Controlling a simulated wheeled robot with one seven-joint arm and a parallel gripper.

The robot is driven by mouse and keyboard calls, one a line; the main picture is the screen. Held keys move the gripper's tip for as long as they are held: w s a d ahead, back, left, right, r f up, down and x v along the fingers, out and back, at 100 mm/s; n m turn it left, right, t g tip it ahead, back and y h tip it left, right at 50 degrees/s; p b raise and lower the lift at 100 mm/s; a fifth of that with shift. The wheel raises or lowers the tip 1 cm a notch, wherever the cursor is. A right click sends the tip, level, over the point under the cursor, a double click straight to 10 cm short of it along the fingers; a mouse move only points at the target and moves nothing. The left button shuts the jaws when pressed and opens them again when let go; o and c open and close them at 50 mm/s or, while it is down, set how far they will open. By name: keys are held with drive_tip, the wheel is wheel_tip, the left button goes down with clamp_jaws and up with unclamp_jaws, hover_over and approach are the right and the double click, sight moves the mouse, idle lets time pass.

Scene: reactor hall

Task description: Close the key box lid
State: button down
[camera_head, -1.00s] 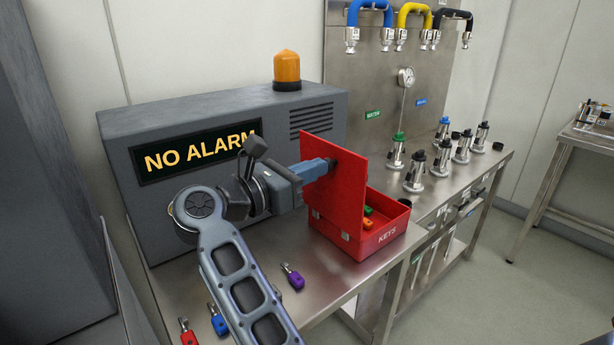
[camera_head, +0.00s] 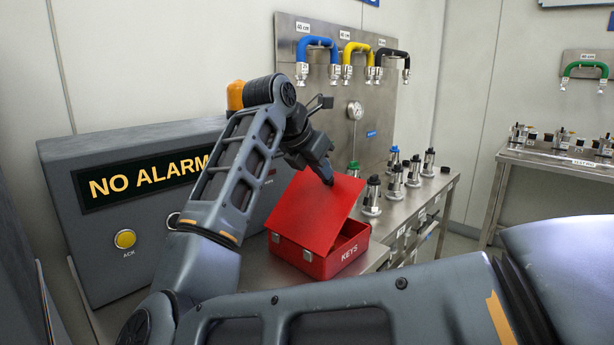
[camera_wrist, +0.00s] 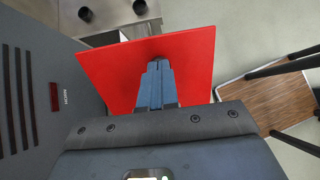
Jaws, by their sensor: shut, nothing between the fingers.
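The keys inside are hidden. My gripper (camera_head: 328,181) is shut and empty, with its fingertips against or very near the lid's upper face by its raised far edge. In the wrist view, the lid (camera_wrist: 195,75) fills the middle, and the shut blue-grey fingertips (camera_wrist: 157,64) point at its face; exact contact is hard to tell.
The grey NO ALARM cabinet (camera_head: 120,215) stands left of the box, close to my arm. Metal connectors (camera_head: 372,195) stand on the bench to the right, below a panel with coloured hoses (camera_head: 318,43). Another table (camera_head: 560,160) is at the far right.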

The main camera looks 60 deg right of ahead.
drive_tip(key=d+f+y, duration=0.1)
drive_tip(key=s+d+f+y+b, duration=0.1)
drive_tip(key=d, duration=0.1)
drive_tip(key=d+f+t+y+b, duration=0.1)
drive_tip(key=shift+s+d+f+y, duration=0.15)
drive_tip(key=shift+d+f+y, duration=0.15)
drive_tip(key=shift+d+f, duration=0.05)
drive_tip(key=d+b+x, duration=0.1)
drive_tip(key=b+x, duration=0.4)
drive_tip(key=x, duration=0.2)
drive_tip(key=shift+s+r, duration=0.2)
drive_tip(key=shift+f+y, duration=0.2)
drive_tip(key=shift+y, duration=0.1)
wheel_tip(320, 180, up, 15)
drive_tip(key=p, duration=0.2)
hover_over(335, 178)
drive_tip(key=s+d, duration=0.1)
drive_tip(key=d, duration=0.3)
drive_tip(key=shift+s+a, duration=0.1)
drive_tip(key=shift+a, duration=0.1)
